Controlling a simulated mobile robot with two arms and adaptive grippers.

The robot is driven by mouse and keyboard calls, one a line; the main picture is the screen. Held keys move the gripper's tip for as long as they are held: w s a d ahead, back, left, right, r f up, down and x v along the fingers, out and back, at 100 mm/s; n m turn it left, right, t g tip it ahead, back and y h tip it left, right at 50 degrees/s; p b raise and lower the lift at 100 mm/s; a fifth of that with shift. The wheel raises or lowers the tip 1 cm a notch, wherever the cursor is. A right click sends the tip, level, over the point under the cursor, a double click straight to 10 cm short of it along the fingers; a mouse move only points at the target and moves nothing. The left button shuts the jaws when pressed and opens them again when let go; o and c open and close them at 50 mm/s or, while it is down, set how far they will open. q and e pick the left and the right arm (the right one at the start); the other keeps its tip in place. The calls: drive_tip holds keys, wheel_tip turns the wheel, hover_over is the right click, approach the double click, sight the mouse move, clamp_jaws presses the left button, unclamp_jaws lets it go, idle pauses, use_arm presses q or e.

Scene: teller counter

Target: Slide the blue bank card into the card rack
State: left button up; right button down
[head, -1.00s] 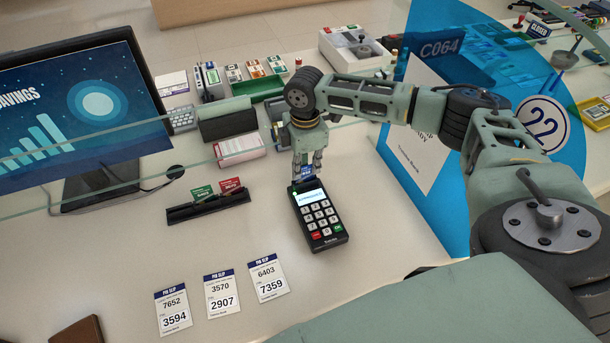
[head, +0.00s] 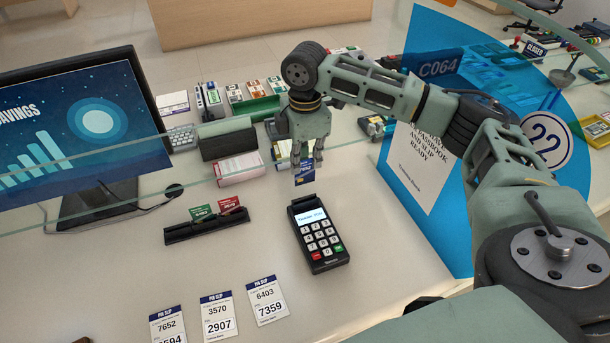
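The blue bank card (head: 304,173) hangs upright below my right gripper (head: 303,160), whose fingers are shut on its upper edge. The card is above and just behind the black card terminal (head: 318,232), apart from it. The card rack (head: 207,226) is a low black holder on the counter, left of the terminal. A green card (head: 200,212) and a red card (head: 229,204) stand in its left-middle and right parts. My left gripper is not in view.
A glass pane edge crosses the counter behind the rack. Several PIN slips (head: 218,316) lie in front. A monitor (head: 80,125) stands at left, and boxes (head: 240,168) stand behind the rack. A blue panel (head: 425,180) is at right. Counter between rack and terminal is clear.

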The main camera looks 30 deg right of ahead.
drive_tip(key=shift+r, duration=0.55)
drive_tip(key=shift+r+p, duration=2.25)
drive_tip(key=shift+p, duration=0.9)
drive_tip(key=shift+a+f, duration=0.1)
